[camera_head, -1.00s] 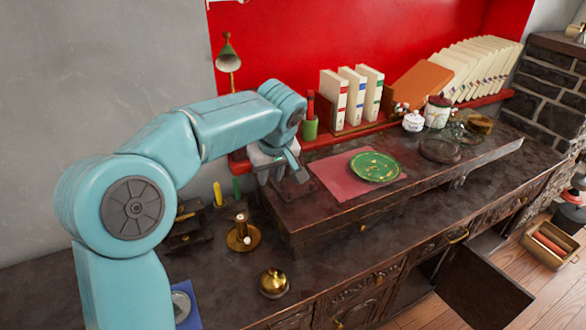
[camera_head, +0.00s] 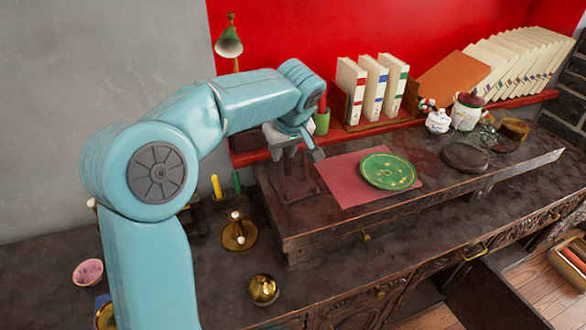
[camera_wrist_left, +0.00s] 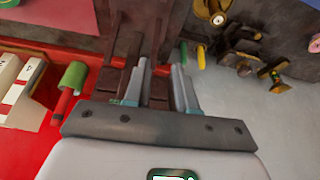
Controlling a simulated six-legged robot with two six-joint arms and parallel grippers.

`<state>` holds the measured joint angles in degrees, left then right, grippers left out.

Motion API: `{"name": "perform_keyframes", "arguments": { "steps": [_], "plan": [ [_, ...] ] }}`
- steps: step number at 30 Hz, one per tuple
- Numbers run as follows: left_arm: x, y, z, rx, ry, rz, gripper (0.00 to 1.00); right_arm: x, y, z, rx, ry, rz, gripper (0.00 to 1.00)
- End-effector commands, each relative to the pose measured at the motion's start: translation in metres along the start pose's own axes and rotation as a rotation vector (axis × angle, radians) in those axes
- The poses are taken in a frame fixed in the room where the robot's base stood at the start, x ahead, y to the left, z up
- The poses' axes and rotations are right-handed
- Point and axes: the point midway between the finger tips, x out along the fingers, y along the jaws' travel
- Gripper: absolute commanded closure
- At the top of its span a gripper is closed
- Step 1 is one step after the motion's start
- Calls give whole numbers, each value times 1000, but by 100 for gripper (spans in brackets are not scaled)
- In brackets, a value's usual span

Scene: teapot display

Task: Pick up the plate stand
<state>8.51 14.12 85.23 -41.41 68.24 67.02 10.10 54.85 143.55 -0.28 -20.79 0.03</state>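The plate stand (camera_head: 292,184) is a dark brown wooden frame on the left end of the raised shelf, below my left gripper. It also shows in the left wrist view (camera_wrist_left: 156,35), reaching down between the fingers. My left gripper (camera_head: 298,157) is above the stand with its fingers spread apart. In the left wrist view the fingers (camera_wrist_left: 161,88) lie on both sides of one dark wooden part; I cannot tell whether they touch it. Part of the stand is hidden by the fingers and blends into the dark shelf. My right gripper is not in view.
A green plate (camera_head: 388,171) lies on a pink mat (camera_head: 345,190) right of the stand. A green cup (camera_head: 321,122) and books (camera_head: 372,88) stand behind. A brass candle holder (camera_head: 239,234) and a brass pot (camera_head: 263,289) are on the lower counter.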

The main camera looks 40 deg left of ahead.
Motion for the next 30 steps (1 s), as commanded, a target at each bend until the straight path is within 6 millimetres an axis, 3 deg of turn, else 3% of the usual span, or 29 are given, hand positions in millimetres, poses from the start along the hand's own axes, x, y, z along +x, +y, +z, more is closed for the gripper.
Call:
{"name": "perform_keyframes", "arguments": {
  "steps": [1, 6, 14, 21, 30],
  "plan": [
    [15, -2, 2, 1, -5, -6, 74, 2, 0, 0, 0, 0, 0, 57],
    [51, -2, 1, 2, -4, -3, 74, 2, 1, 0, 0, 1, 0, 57],
    [74, 0, -2, 1, -2, -2, 74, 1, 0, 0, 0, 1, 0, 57],
    [112, 4, -6, 2, -4, -3, 74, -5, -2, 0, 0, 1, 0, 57],
    [122, 6, -6, 2, -2, 1, 74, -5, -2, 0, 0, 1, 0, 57]
  ]
}}
